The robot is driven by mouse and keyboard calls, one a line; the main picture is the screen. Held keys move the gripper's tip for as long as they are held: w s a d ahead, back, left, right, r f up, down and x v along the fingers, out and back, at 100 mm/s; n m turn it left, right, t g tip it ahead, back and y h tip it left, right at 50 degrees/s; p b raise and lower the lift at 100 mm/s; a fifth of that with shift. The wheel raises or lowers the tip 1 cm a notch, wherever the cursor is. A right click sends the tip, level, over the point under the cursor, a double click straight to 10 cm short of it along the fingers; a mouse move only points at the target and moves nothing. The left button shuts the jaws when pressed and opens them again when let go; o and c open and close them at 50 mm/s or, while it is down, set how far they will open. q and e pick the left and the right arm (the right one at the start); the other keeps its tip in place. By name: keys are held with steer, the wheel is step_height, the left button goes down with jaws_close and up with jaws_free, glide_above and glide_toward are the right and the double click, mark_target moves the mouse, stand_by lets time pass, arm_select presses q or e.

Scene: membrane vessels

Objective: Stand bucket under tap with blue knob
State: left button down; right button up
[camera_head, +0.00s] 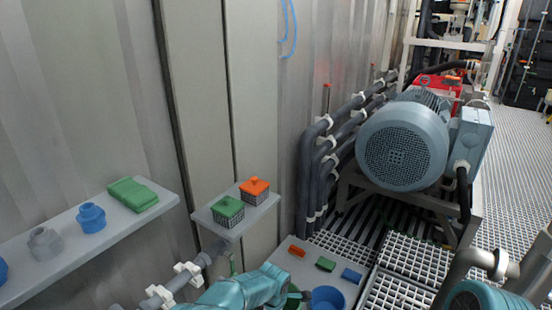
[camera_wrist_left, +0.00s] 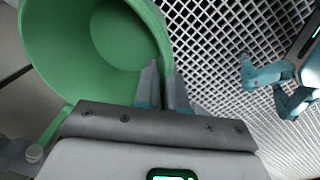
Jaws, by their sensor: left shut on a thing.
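My left gripper (camera_wrist_left: 162,92) is shut on the rim of a green bucket (camera_wrist_left: 85,50), with its fingers either side of the wall. The bucket's open mouth faces the camera, and a green strap or handle runs down its left side. In the head view my teal left arm hides most of the green bucket (camera_head: 293,298); a sliver shows beside a blue bucket (camera_head: 328,296). My right gripper (camera_wrist_left: 268,88) is open and empty over the grating. A grey pipe (camera_head: 160,297) with white clamps runs along the wall. I see no blue knob on a tap.
Orange (camera_head: 297,251), green (camera_head: 326,264) and blue (camera_head: 351,275) blocks lie on a pale panel (camera_head: 270,258). A small shelf (camera_head: 215,221) holds green and orange lidded baskets. A long shelf (camera_head: 110,240) is at left. A motor (camera_head: 403,145) stands at right above grating (camera_head: 510,190).

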arm_select(q)
steer(key=shift+s, duration=0.1)
steer(key=s+a+r+m+g+b, duration=0.1)
steer(key=s+a+r+m+b, duration=0.4)
steer(key=a+r+m, duration=0.35)
steer(key=s+a+r+m+b, duration=0.5)
steer(key=s+a+r+m, duration=0.1)
steer(key=a+r+m, duration=0.3)
step_height(320, 180, up, 18)
steer(key=s+a+p, duration=0.1)
steer(key=s+p, duration=0.1)
steer(key=p, duration=2.3)
steer(key=shift+s+a+f+n+h, duration=0.15)
steer(key=shift+a+n+h, duration=0.15)
steer(key=shift+n+h, duration=0.1)
